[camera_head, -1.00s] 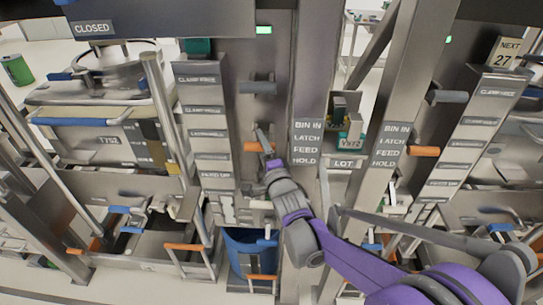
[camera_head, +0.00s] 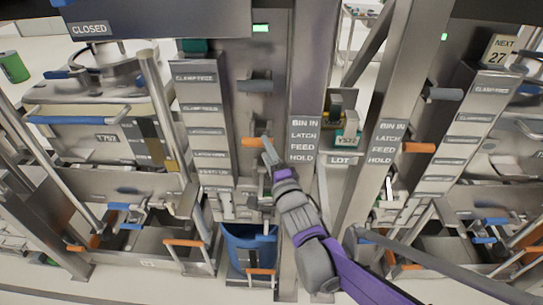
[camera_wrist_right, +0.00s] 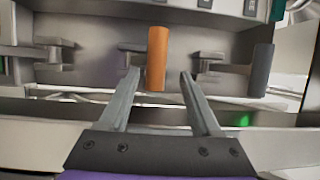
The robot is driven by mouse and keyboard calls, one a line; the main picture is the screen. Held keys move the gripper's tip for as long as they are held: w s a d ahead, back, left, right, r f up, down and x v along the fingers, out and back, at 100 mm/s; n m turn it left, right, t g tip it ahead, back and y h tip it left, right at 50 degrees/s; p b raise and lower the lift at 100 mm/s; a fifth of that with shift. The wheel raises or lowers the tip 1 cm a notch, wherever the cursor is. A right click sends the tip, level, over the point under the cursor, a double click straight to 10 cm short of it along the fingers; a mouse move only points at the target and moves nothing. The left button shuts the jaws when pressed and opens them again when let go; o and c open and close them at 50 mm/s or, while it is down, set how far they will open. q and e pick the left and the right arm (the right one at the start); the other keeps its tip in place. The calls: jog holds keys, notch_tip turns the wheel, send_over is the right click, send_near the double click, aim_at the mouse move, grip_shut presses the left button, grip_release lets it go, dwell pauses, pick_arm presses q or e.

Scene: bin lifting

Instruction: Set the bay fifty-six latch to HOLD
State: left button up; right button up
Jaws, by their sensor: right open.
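An orange latch handle (camera_head: 255,142) sticks out from the grey post in the middle of the head view, beside a label plate (camera_head: 303,140) reading BIN IN, LATCH, FEED, HOLD. My right gripper (camera_head: 268,152) is at the handle's right end. In the right wrist view the orange handle (camera_wrist_right: 157,50) appears between the two open fingers of my right gripper (camera_wrist_right: 160,76), with a gap on each side. I cannot tell whether the fingertips reach past it. No bay number fifty-six is readable. My left gripper is not in view.
A grey handle (camera_head: 255,87) sits above the orange one; it also shows in the wrist view (camera_wrist_right: 262,70). A second label plate (camera_head: 385,143) and orange handle (camera_head: 418,147) stand to the right. A blue bin (camera_head: 248,249) is below. Posts flank my right arm closely.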

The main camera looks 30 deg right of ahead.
jog(key=s, duration=0.1)
jog(key=s+r, duration=0.1)
jog(key=s, duration=0.1)
jog(key=shift+a+p, duration=0.2)
jog(key=shift+p, duration=0.1)
jog(key=shift+s, duration=0.1)
dwell(0.4)
jog(key=s+a, duration=0.1)
jog(key=s, duration=0.9)
jog(key=shift+s+a+f, duration=0.3)
jog(key=shift+s+a, duration=0.05)
dwell(0.6)
